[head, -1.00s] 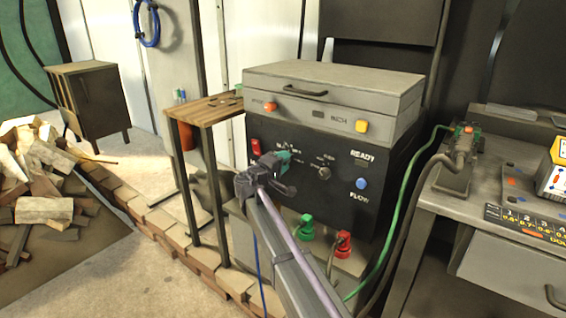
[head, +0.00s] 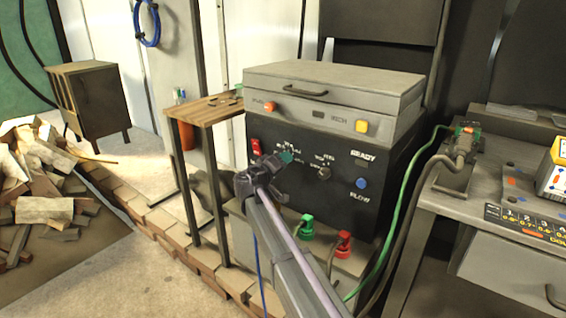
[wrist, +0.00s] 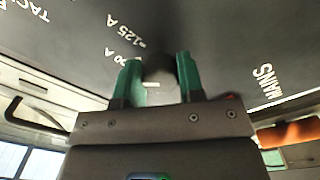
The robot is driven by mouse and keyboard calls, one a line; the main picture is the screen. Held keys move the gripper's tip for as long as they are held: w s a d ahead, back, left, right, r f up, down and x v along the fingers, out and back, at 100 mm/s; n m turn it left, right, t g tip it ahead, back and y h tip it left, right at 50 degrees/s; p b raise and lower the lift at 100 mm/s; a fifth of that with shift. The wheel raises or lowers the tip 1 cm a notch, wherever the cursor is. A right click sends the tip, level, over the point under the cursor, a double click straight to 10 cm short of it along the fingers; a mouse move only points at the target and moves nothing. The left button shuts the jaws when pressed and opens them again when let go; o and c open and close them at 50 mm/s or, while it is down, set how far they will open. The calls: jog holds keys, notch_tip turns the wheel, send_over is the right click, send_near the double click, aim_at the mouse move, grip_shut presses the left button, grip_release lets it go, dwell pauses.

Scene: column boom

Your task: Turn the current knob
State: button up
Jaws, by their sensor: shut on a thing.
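The dark round current knob (wrist: 160,68) sits on the black front panel (head: 300,195) of the welding machine. In the wrist view it lies between the green fingertips of my gripper (wrist: 160,82), which is shut on it. A pale mark shows on the knob's near edge. The printed marks "90 A", "125 A" and "TACK" lie beside it. In the head view my gripper (head: 286,158) is at the panel's left half and hides the knob.
The panel also bears a red switch (head: 255,147), a smaller knob (head: 324,172) and a blue button (head: 362,183). Green (head: 307,222) and red (head: 343,240) plugs sit below. A wooden stand (head: 207,107) is close on the left, a grey bench (head: 450,205) on the right.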

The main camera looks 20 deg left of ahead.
jog(key=o, duration=0.9)
jog(key=shift+s, duration=0.15)
jog(key=v, duration=1)
jog(key=shift+s+a, duration=0.1)
jog(key=shift+s, duration=0.2)
